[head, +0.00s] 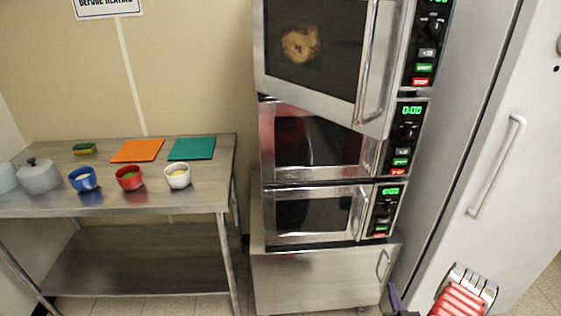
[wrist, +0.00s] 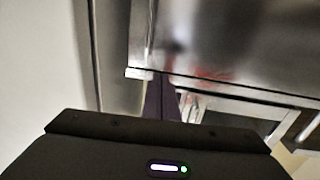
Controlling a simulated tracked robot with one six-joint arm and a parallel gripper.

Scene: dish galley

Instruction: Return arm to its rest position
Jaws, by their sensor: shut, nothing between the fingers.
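My gripper (wrist: 161,98) shows in the wrist view as two dark purple fingers that are together and empty. They point at a steel surface (wrist: 220,40) just beyond them; I cannot tell if they touch it. In the head view a small purple part of the gripper (head: 394,298) shows at the bottom edge, in front of the lower right of the microwave stack. The rest of the gripper is out of frame there.
Three stacked microwaves (head: 315,190) stand on a steel cabinet (head: 315,280); the top door (head: 368,55) seems ajar, with food behind its window. A white door (head: 535,170) is at right. A steel table (head: 110,200) at left holds bowls, a pot, mats and a sponge.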

